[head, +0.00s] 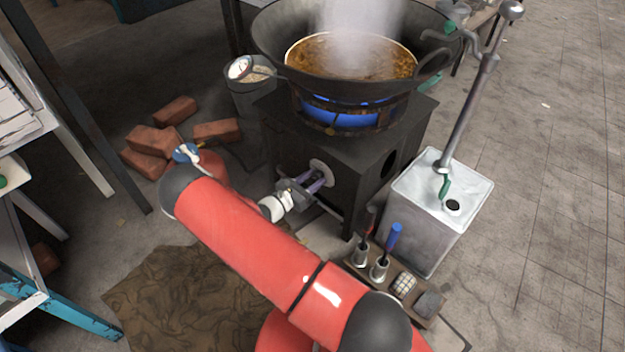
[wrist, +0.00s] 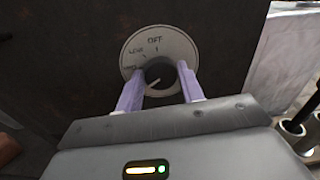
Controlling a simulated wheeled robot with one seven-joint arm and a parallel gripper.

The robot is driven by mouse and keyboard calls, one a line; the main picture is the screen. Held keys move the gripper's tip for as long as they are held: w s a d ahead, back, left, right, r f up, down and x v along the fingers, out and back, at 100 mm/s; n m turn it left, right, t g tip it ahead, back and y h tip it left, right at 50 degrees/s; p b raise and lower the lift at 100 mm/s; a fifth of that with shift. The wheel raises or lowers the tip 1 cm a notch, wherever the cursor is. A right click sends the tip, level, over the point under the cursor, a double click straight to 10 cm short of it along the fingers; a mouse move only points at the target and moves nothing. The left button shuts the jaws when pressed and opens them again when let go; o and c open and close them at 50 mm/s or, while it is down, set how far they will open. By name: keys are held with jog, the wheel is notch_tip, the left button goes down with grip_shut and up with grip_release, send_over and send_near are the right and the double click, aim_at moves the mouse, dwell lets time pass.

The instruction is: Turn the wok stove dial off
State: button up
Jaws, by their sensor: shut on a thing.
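The stove dial is a dark knob (wrist: 160,74) on a round pale plate (wrist: 180,44) marked OFF at the top and LOW to its left; a lower-left mark is hard to read. A white pointer line on the knob points to the lower left, away from OFF. My gripper (wrist: 160,82) has its two purple fingers shut on the knob, one on each side. In the head view my gripper (head: 318,184) reaches the dial plate (head: 322,168) on the front of the dark stove (head: 350,150). A blue flame (head: 345,112) burns under the wok (head: 275,52), which holds steaming brown liquid.
A metal canister (head: 435,215) stands right of the stove. A wooden rack (head: 395,290) with tools sits in front of it. A brown cloth (head: 190,300) covers the floor at the front left.

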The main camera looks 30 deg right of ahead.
jog(key=m+b, duration=0.1)
jog(key=m, duration=0.5)
jog(key=shift+y, duration=0.3)
jog(key=m+b, duration=0.1)
jog(key=m, duration=0.4)
jog(key=shift+s+b, duration=0.15)
jog(key=shift+b, duration=0.2)
jog(key=m+b, duration=0.1)
jog(key=m, duration=0.2)
jog(key=m+b, duration=0.1)
jog(key=m, duration=0.2)
jog(key=shift+s+f+t+y, duration=0.1)
jog(key=shift+f+t+y, duration=0.05)
jog(key=shift+t+y, duration=0.2)
jog(key=m+b, duration=0.2)
jog(key=m, duration=0.3)
jog(key=shift+t+b, duration=0.35)
jog(key=o, duration=1)
jog(key=shift+d, duration=0.1)
jog(key=v, duration=0.8)
